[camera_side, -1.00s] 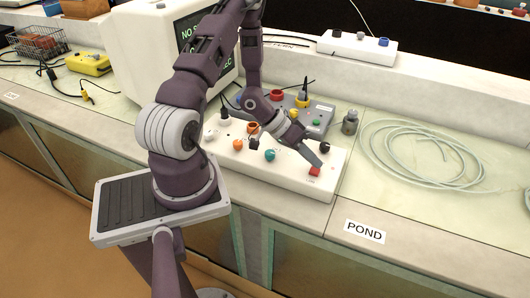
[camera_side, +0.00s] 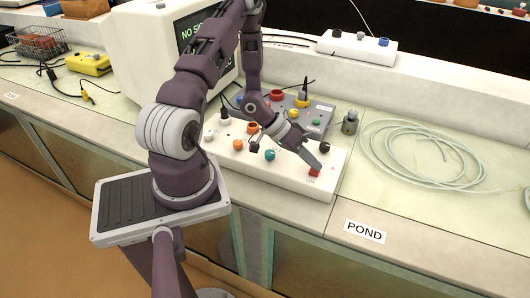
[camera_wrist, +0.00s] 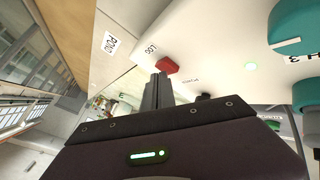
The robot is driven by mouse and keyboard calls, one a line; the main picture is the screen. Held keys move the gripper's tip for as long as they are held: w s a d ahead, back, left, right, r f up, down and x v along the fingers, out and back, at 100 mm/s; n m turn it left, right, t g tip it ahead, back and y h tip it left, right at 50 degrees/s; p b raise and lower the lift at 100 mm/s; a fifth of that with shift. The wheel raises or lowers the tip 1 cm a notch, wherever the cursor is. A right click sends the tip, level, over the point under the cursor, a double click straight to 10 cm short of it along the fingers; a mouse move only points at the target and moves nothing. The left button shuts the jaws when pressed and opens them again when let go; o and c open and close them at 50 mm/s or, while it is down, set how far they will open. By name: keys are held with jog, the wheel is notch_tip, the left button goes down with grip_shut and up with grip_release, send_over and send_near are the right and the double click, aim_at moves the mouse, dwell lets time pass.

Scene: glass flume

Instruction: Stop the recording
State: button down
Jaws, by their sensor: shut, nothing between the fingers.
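A red button (camera_side: 314,174) sits near the right front corner of a white control box (camera_side: 275,176). In the wrist view the red button (camera_wrist: 167,66) has the letters "LOG" beside it. My gripper (camera_side: 318,167) is shut and empty, its tip at the button in the side view and covering part of it. In the wrist view my gripper's fingertips (camera_wrist: 158,78) are right beside the button; I cannot tell whether they touch it or press it.
The box also carries a teal knob (camera_side: 270,155), an orange knob (camera_side: 238,145) and a black knob (camera_side: 324,147). A grey box (camera_side: 318,110) stands behind it. A metal weight (camera_side: 350,122) and coiled tubing (camera_side: 425,155) lie to the right. A monitor (camera_side: 190,40) stands behind my arm.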

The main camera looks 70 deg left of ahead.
aim_at(311, 170)
jog(key=shift+f, duration=0.15)
jog(key=shift+r, duration=0.95)
jog(key=shift+r, duration=0.1)
jog(key=shift+r, duration=2.95)
